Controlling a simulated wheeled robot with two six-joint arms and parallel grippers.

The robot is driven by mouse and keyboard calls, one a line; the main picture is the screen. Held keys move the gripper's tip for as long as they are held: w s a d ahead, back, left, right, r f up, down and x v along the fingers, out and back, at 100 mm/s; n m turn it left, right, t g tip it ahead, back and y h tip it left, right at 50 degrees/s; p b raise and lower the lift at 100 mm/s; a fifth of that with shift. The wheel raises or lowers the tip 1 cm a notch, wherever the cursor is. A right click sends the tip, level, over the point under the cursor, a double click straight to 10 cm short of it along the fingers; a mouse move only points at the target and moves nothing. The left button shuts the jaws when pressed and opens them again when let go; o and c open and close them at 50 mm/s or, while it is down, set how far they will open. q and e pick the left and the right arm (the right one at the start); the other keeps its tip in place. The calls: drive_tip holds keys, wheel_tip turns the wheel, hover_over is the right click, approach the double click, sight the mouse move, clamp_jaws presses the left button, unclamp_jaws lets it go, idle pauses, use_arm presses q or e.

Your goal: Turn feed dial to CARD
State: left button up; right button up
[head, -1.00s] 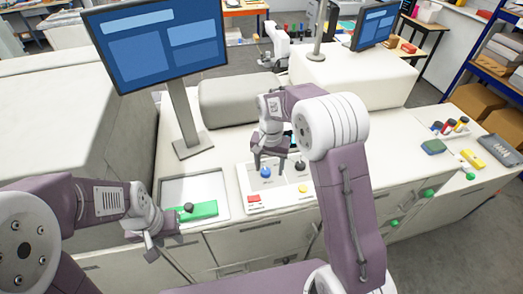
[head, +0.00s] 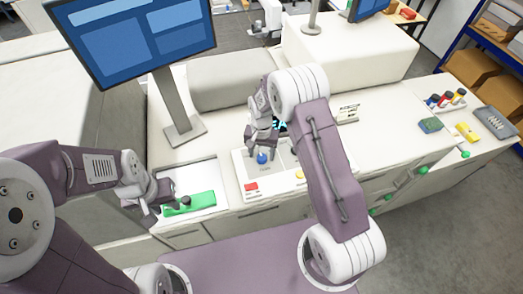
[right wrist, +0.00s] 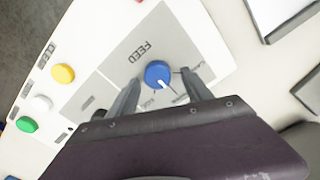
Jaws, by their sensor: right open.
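The feed dial is a round blue knob (head: 262,158) on the white control panel (head: 240,168) in the head view. In the right wrist view the blue dial (right wrist: 157,73) sits beside the upside-down word FEED, its white pointer line aimed down and slightly right. Small position labels around it are too blurred or covered to read. My right gripper (head: 262,148) is open above the dial; in the right wrist view its fingers (right wrist: 160,82) stand on either side of the knob, with gaps visible. My left gripper (head: 162,203) is beside a green block; its jaw opening is unclear.
A red button (head: 250,187) and yellow button (head: 299,174) are on the panel. A monitor (head: 130,40) stands behind. White and green buttons show in the right wrist view.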

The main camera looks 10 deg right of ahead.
drive_tip(key=shift+s+a+r, duration=0.1)
drive_tip(key=shift+s+r, duration=0.05)
drive_tip(key=shift+s, duration=0.45)
drive_tip(key=shift+c, duration=0.2)
drive_tip(key=c, duration=0.5)
use_arm(q)
drive_tip(key=shift+s+a+r, duration=0.15)
drive_tip(key=shift+s, duration=0.4)
use_arm(e)
drive_tip(key=shift+w, duration=0.1)
clamp_jaws()
use_arm(q)
drive_tip(key=shift+f+b, duration=0.25)
drive_tip(key=shift+b, duration=0.05)
use_arm(e)
drive_tip(key=shift+n, duration=0.5)
drive_tip(key=shift+n+b, duration=0.3)
drive_tip(key=shift+n, duration=0.3)
drive_tip(key=n+b, duration=0.1)
drive_tip(key=n, duration=0.1)
drive_tip(key=shift+n, duration=0.3)
use_arm(q)
drive_tip(key=shift+f+b, duration=0.6)
drive_tip(key=shift+f, duration=0.75)
use_arm(e)
drive_tip(key=shift+n, duration=2.6)
